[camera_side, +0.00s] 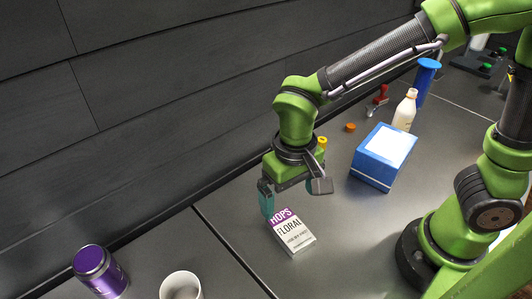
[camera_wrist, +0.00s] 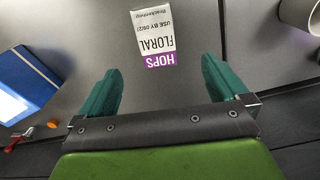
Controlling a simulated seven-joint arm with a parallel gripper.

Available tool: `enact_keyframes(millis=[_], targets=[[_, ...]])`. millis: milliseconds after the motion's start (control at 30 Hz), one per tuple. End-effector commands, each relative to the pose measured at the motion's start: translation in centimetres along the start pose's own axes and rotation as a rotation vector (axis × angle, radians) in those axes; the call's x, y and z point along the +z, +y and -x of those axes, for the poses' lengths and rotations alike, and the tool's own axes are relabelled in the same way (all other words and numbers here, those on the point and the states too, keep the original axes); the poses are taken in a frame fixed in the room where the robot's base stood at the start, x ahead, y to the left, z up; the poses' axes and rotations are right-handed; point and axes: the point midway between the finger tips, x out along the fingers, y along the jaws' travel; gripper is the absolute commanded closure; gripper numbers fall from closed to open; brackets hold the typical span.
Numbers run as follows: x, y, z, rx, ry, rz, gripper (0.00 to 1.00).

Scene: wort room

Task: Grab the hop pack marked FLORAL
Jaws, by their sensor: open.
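The hop pack (camera_side: 293,234), a white carton with a purple band reading HOPS and the word FLORAL, is on the dark bench below my gripper in the side view. In the wrist view the pack (camera_wrist: 154,35) shows beyond the fingertips, with its purple HOPS end nearest to me. My gripper (camera_wrist: 161,70) is open and empty, its two teal fingers spread wider than the pack. In the side view one teal finger of my gripper (camera_side: 267,200) shows just behind the purple end; the other finger is mostly hidden. I cannot tell the exact height gap.
A blue box (camera_side: 372,170) with a white top stands to the right, with a cream bottle (camera_side: 405,110), a blue cylinder (camera_side: 427,78), a red-handled tool (camera_side: 379,97) and an orange cap (camera_side: 350,127) behind. A purple can (camera_side: 100,272) and white cup (camera_side: 182,288) stand at lower left.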

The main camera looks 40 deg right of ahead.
Motion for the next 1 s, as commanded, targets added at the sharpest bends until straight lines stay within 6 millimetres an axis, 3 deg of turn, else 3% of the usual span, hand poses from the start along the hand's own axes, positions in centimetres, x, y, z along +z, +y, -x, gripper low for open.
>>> enact_keyframes(millis=[100,233,467,800,1000], targets=[[0.1,0.1,-2.7,0.004,-0.004,0.0,0.0],[0.1,0.1,-4.8,0.003,-0.003,0.0,0.0],[0.1,0.1,-6.3,0.0,0.0,0.0,0.0],[0.4,0.6,-10.8,0.0,-0.001,0.0,0.0],[0.3,0.6,-11.0,-0.002,0.001,0.0,0.0]])
